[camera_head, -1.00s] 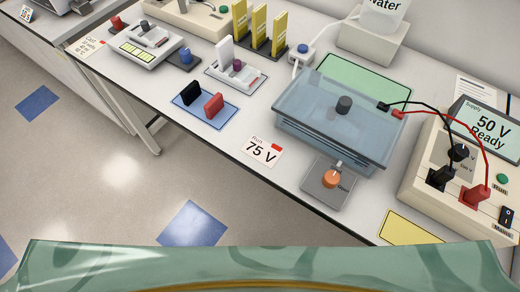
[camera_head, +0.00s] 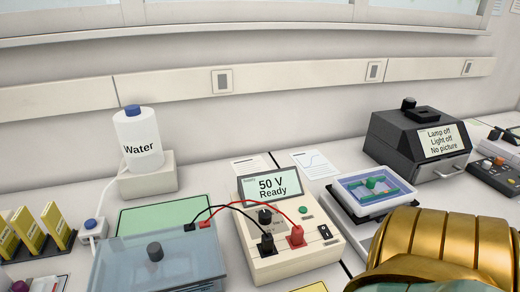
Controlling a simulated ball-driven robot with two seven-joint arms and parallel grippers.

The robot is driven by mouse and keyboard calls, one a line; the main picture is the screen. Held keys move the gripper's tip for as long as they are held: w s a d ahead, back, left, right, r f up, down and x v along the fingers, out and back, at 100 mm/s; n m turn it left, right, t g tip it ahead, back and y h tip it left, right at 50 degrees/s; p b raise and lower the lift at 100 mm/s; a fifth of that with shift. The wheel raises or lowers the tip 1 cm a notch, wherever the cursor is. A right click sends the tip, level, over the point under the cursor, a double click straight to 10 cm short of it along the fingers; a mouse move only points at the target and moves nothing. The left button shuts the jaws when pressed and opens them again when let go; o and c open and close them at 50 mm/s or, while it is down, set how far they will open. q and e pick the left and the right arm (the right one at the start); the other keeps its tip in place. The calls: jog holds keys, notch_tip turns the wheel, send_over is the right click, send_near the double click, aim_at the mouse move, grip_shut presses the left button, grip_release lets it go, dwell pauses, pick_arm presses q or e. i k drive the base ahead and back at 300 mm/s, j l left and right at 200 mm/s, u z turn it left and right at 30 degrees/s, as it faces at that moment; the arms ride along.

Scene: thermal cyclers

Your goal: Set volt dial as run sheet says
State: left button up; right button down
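The power supply (camera_head: 283,258) stands in the middle of the head view, a cream box with a screen (camera_head: 272,188) reading "50 V Ready". Its black volt dial (camera_head: 265,216) sits below the screen, with black and red plugs in front of it and a green button (camera_head: 304,210) to its right. The run sheet card reading "75 V" shows only in the earlier view. A golden and green part of my own body fills the lower right. Neither gripper shows.
A blue-lidded gel tank (camera_head: 160,262) stands left of the supply, joined to it by black and red leads. A water bottle (camera_head: 138,145) is behind. A dark imager box (camera_head: 415,145) and a white tray (camera_head: 376,190) stand to the right.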

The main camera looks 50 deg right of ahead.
aim_at(264, 216)
jog(key=k+l+z, duration=0.15)
jog(key=z, duration=0.35)
jog(key=k+l+z, duration=0.25)
jog(key=z, duration=0.2)
jog(key=k+l, duration=0.05)
jog(key=k, duration=0.05)
